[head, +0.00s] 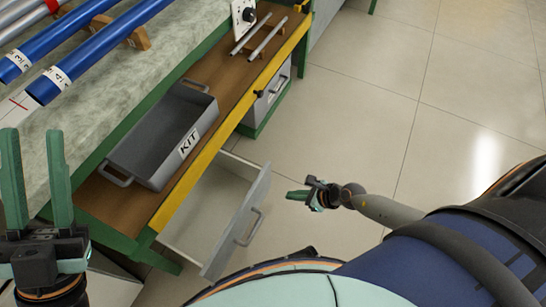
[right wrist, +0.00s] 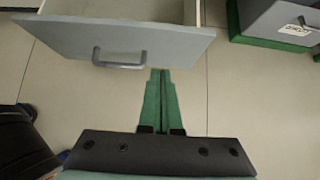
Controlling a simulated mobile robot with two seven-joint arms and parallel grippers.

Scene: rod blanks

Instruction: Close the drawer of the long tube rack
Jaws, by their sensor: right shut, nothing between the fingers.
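The drawer (head: 240,224) is a grey box with a handle on its front, and it stands pulled out below the workbench. In the right wrist view its grey front (right wrist: 165,42) and handle (right wrist: 119,64) show at the top. My right gripper (head: 290,195) is to the right of the drawer front, shut and empty. In the right wrist view its fingers (right wrist: 160,75) lie together, close to the drawer's front in the picture; I cannot tell whether they touch it. My left gripper (head: 36,135) is open and empty at the far left, its fingers apart, by the bench top.
A grey KIT tray (head: 140,150) sits on the wooden shelf with a yellow edge (head: 232,118). Blue tubes (head: 100,50) lie on the bench top. Two metal rods (head: 266,40) lie at the shelf's far end. Another grey drawer (head: 266,97) is further along. The tiled floor at right is clear.

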